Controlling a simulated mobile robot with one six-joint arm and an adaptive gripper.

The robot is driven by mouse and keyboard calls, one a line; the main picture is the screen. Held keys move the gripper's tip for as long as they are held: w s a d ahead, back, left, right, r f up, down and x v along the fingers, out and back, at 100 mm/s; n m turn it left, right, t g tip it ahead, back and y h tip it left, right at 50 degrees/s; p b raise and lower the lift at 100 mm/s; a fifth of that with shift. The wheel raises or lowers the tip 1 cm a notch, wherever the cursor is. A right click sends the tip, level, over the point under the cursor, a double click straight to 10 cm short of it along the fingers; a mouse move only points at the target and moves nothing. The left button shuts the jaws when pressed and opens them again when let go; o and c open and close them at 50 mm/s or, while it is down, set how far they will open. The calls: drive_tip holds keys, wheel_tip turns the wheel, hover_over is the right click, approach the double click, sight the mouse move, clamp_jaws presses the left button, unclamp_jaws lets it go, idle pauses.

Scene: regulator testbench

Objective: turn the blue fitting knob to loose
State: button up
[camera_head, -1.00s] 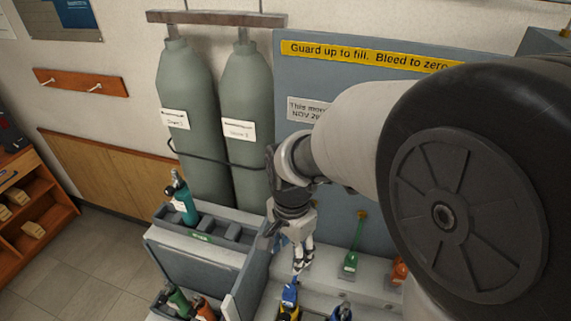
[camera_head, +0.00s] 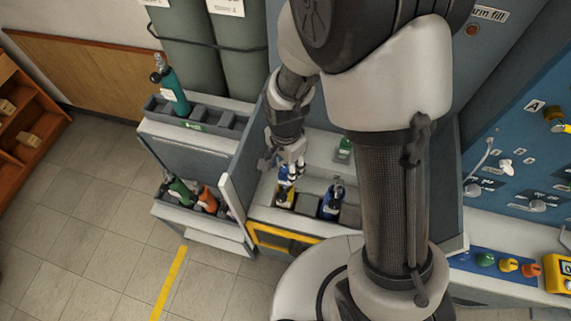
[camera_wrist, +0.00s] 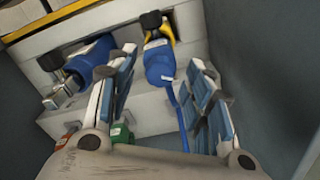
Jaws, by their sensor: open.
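The blue fitting (camera_wrist: 160,62), with a yellow collar and a dark end piece, lies ahead of and between the fingers in the wrist view. A thin blue strip runs from it toward my gripper. In the head view its blue part (camera_head: 286,187) shows just below the fingers, over a yellow and dark body. My gripper (camera_head: 291,168) points down over it, and its fingers (camera_wrist: 163,70) are spread on either side in the wrist view. I cannot tell whether they touch it. No loose or tight mark is readable.
A blue cylinder (camera_wrist: 92,62) lies left of the fitting in the wrist view. A green fitting (camera_head: 344,148) stands behind. A grey rack (camera_head: 190,150) holds a teal cylinder (camera_head: 172,95) to the left. An upright grey panel (camera_head: 237,205) stands close left of the bay.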

drive_tip(key=shift+f, duration=0.1)
drive_tip(key=shift+c, duration=0.3)
drive_tip(key=c, duration=1)
drive_tip(key=shift+n, duration=0.4)
drive_tip(key=n, duration=0.4)
drive_tip(key=shift+n, duration=0.3)
drive_tip(key=n, duration=0.4)
drive_tip(key=shift+n+b, duration=0.3)
drive_tip(key=shift+b, duration=0.1)
drive_tip(key=shift+c, duration=0.2)
drive_tip(key=n, duration=1.3)
drive_tip(key=shift+n+b, duration=0.3)
drive_tip(key=shift+n, duration=0.1)
